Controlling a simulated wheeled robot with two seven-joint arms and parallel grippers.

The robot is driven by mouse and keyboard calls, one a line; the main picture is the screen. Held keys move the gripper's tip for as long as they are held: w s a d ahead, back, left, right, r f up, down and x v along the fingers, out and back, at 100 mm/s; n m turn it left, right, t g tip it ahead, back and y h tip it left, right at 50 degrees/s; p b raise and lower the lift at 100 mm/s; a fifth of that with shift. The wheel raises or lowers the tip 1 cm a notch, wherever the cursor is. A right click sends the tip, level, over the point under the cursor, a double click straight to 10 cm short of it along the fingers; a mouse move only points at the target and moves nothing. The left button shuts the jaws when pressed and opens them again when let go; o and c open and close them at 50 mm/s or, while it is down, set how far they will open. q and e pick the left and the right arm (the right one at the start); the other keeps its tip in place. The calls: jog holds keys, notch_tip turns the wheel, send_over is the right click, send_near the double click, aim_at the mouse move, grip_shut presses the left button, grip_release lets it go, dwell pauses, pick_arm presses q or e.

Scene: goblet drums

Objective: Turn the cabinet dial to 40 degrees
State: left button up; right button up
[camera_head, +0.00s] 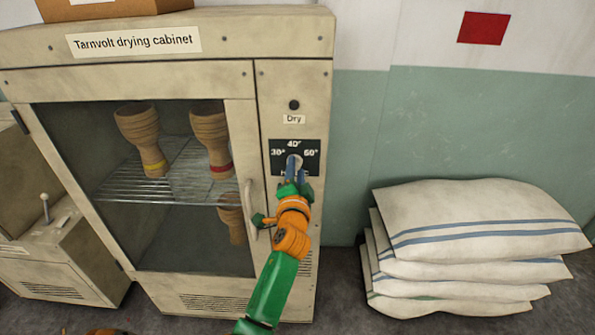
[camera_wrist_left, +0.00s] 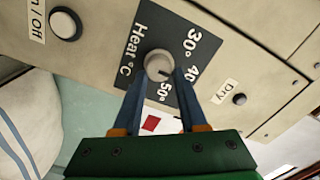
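The tall beige drying cabinet (camera_head: 285,95) has a dark dial plate (camera_head: 312,157) marked 30°, 40° and 50°, under a black Dry button. The pale round dial (camera_head: 294,163) is on this plate, partly hidden by my fingers; the left wrist view shows it clearly (camera_wrist_left: 158,64). A short dark mark on the dial points toward the 40–50 side of the scale. My left gripper (camera_head: 294,177) faces the plate. Its two blue fingers (camera_wrist_left: 159,78) lie along opposite sides of the dial, seemingly touching it. My right gripper is not in view.
A vertical door handle (camera_head: 249,210) stands out just left of my left wrist. Several goblet drums (camera_head: 141,137) are behind the glass door. Stacked white sacks (camera_head: 470,225) lie on the floor at right. An On/Off button (camera_wrist_left: 65,24) is near the dial.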

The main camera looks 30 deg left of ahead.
pick_arm(q)
jog(key=o, duration=0.4)
jog(key=shift+a+r, duration=0.1)
jog(key=shift+a, duration=0.1)
jog(key=shift+c, duration=0.2)
jog(key=shift+o, duration=0.2)
jog(key=shift+w+a+f, duration=0.2)
jog(key=shift+a+f, duration=0.05)
jog(key=b+v, duration=0.1)
jog(key=v, duration=0.6)
